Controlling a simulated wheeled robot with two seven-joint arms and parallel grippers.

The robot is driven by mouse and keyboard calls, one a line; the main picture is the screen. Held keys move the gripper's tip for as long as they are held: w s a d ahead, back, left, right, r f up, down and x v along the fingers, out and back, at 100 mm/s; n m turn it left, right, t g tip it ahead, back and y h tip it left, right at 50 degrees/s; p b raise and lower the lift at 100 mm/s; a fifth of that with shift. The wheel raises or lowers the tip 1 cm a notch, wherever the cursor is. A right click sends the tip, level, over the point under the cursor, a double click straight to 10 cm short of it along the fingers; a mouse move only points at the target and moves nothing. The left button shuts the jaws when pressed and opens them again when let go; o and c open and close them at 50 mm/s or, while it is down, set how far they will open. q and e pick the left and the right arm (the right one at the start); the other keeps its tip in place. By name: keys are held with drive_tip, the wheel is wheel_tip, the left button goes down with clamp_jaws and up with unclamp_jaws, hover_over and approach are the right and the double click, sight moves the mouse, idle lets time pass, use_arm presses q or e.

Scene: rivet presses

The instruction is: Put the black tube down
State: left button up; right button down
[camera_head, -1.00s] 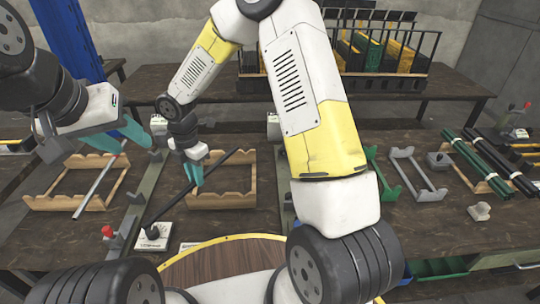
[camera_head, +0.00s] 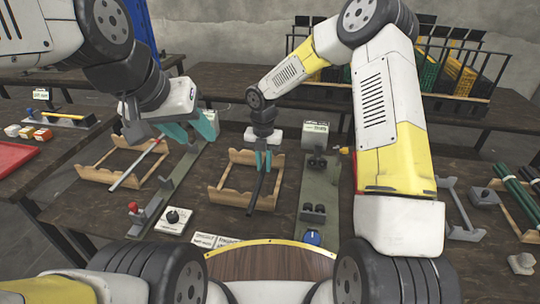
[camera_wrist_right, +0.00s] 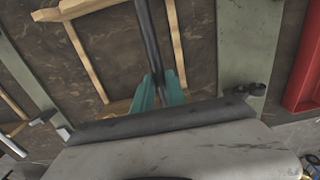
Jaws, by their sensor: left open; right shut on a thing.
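The black tube (camera_head: 256,190) is held in my right gripper (camera_head: 263,160), which is shut on it. The tube points toward the front of the table, over the middle wooden rack (camera_head: 213,196). I cannot tell whether it touches the rack. In the right wrist view the tube (camera_wrist_right: 148,35) runs up from between the teal fingers (camera_wrist_right: 160,92), with rack rails (camera_wrist_right: 85,62) on both sides. My left gripper (camera_head: 190,131) is open and empty, beside a grey tube (camera_head: 137,164) lying across the left wooden rack (camera_head: 97,174).
Green-grey press bases stand left (camera_head: 165,192) and right (camera_head: 318,200) of the middle rack. A white block with a black knob (camera_head: 173,221) is at the front left. Green tubes (camera_head: 518,203) lie on a rack at the far right. A red tray (camera_head: 12,158) is at the far left.

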drive_tip(key=shift+w+d+f, duration=0.3)
drive_tip(key=shift+w+f, duration=0.05)
drive_tip(key=shift+f, duration=0.3)
drive_tip(key=shift+w+d+f, duration=0.35)
drive_tip(key=shift+f, duration=0.25)
drive_tip(key=shift+w+d+f, duration=0.3)
drive_tip(key=shift+w+f, duration=0.05)
drive_tip(key=shift+f, duration=0.3)
drive_tip(key=c, duration=1.3)
unclamp_jaws()
drive_tip(key=shift+f, duration=0.1)
drive_tip(key=shift+c, duration=0.2)
